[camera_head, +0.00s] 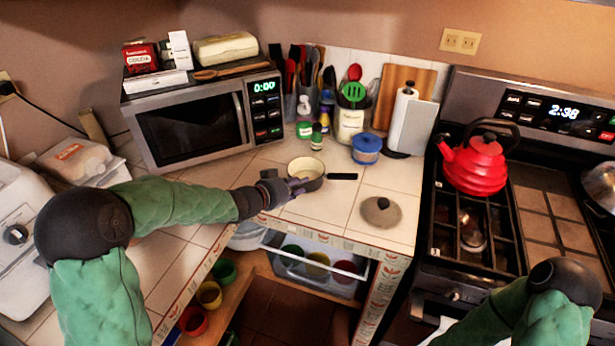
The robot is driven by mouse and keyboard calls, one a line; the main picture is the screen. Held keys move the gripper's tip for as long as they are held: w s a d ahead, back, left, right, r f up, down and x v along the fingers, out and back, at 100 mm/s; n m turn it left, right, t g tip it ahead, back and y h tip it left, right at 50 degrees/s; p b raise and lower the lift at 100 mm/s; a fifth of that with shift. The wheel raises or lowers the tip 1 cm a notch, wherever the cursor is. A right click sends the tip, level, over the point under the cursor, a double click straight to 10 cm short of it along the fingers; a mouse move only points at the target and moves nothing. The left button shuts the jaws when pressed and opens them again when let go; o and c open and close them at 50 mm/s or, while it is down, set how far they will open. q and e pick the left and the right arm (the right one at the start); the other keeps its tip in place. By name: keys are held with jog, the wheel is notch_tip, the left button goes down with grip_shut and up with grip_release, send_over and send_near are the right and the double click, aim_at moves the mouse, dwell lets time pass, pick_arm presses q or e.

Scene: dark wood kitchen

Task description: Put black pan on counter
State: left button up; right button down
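A small pan (307,170) with a cream inside, a dark rim and a black handle (342,176) is at the tiled counter (330,208), in front of the microwave. Its handle points right. My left gripper (299,186) reaches in from the left to the pan's near left side. Its fingertips are very close to the rim or touching it. They are too small to tell whether they are open or closed on the rim. I cannot tell whether the pan rests fully on the tiles. My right arm shows at the bottom right, with its gripper out of view.
A grey lid (381,212) lies right of the pan. A blue-lidded tub (366,148), bottles and a paper towel roll (411,122) stand behind. The microwave (200,118) is at left. A red kettle (474,165) sits on the stove. The counter's front middle is clear.

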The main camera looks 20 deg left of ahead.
pick_arm(q)
jog(key=shift+v, duration=1.2)
